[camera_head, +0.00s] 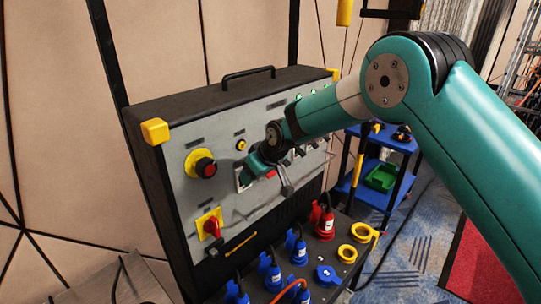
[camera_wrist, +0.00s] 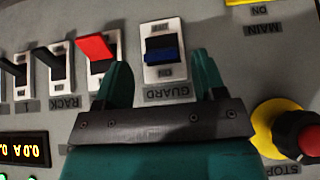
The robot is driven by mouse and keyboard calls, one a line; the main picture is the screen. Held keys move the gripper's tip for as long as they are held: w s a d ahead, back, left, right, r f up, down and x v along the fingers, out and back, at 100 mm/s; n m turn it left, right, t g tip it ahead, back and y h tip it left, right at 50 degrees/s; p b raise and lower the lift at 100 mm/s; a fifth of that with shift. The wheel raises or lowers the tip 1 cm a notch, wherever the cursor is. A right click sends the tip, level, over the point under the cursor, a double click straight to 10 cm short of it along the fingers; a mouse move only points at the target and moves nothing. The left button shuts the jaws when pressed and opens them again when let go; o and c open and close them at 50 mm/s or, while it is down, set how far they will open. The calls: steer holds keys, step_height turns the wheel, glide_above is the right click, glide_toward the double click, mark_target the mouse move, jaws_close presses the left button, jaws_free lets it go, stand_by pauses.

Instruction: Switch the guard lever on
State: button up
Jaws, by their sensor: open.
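The guard lever (camera_wrist: 161,50) is a dark lever with a blue edge on a white plate, above the upside-down GUARD label (camera_wrist: 167,93) in the wrist view. The small markings on its plate are too blurred to tell which way it is set. My gripper (camera_wrist: 162,74) is open and empty, its two teal fingers on either side of the plate's lower part as pictured. No contact with the lever is visible. In the head view my gripper (camera_head: 259,170) is close to the grey panel (camera_head: 188,183) and hides most of the lever.
A red lever (camera_wrist: 97,47) and black levers (camera_wrist: 57,62) stand left of the guard lever in the wrist view. A red stop button on a yellow base (camera_wrist: 273,128) is at right. Plugs and sockets (camera_head: 298,250) fill the ledge below the panel.

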steer(key=b+v, duration=0.4)
steer(key=v, duration=1)
steer(key=shift+s+d, duration=0.15)
steer(key=s+d+f+m+g+b, duration=0.1)
steer(key=s+d, duration=0.4)
steer(key=s, duration=1.2)
steer(key=s+d+f+g+b, duration=0.1)
steer(key=s+d+g, duration=0.2)
steer(key=s, duration=1.4)
steer(key=d, duration=0.3)
steer(key=shift+f+m+g, duration=0.15)
steer(key=shift+m+g, duration=0.15)
steer(key=shift+m, duration=0.1)
